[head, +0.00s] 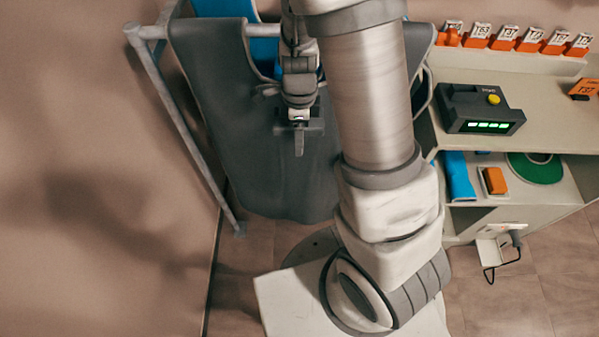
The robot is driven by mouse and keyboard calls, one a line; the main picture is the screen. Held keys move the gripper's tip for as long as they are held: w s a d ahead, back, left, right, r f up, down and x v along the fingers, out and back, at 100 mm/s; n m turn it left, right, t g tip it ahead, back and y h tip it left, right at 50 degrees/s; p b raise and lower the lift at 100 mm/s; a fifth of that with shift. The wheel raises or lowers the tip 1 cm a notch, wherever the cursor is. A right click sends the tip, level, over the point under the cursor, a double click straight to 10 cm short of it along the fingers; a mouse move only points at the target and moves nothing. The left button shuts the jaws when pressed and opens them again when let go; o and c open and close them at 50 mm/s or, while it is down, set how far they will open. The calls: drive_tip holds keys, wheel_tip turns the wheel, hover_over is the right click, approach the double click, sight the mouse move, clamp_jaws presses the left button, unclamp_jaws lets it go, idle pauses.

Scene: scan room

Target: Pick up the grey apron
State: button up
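The grey apron (265,175) hangs draped over the top bar of a metal rack (160,75), its lower edge falling close to the floor. My gripper (299,140) is in front of the apron's upper middle part, pointing down in the picture. I see its fingers only edge-on, so I cannot tell whether they are open or whether they touch the cloth. My arm hides the right part of the apron.
A blue cloth (263,52) hangs behind the grey apron. At right, a shelf unit (540,115) holds a dark device (480,108) with a green display, several orange-and-white tags (505,37), a blue item (458,176), an orange-topped block (495,181) and a green disc (535,170). A bare wall (80,180) is at left.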

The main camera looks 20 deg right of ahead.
clamp_jaws()
idle(0.3)
drive_tip(key=shift+w+r, duration=0.1)
drive_tip(key=shift+r, duration=0.05)
idle(0.3)
